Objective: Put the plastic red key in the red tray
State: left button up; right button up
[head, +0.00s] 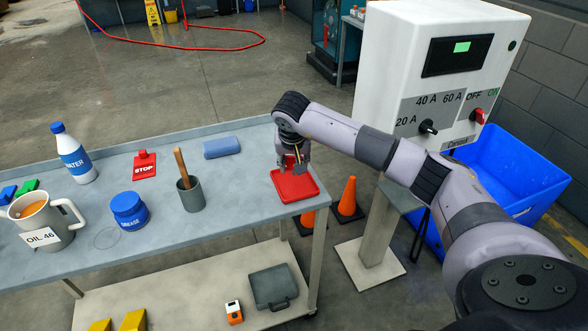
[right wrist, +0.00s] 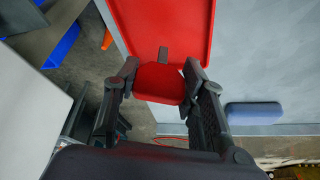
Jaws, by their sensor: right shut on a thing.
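The red tray (head: 300,190) lies at the right end of the grey table, and its flat inside fills the top of the right wrist view (right wrist: 165,25). My right gripper (head: 291,167) is just above the tray's far part, pointing down. In the right wrist view its fingers (right wrist: 160,70) are shut on the plastic red key (right wrist: 160,84), a red piece with a dark tab. The key overlaps the tray's edge in that view; I cannot tell whether it touches the tray. In the head view the fingers mostly hide the key. My left gripper is not in view.
A blue block (head: 222,147) lies left of the tray. A white switch box (head: 420,80) stands at right.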

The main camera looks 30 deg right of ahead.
aim_at(294, 171)
notch_tip(294, 171, down, 3)
jog(key=shift+r, duration=0.15)
jog(key=shift+f, duration=0.25)
jog(key=o, duration=1.1)
jog(key=shift+f, duration=0.1)
jog(key=shift+o, duration=0.2)
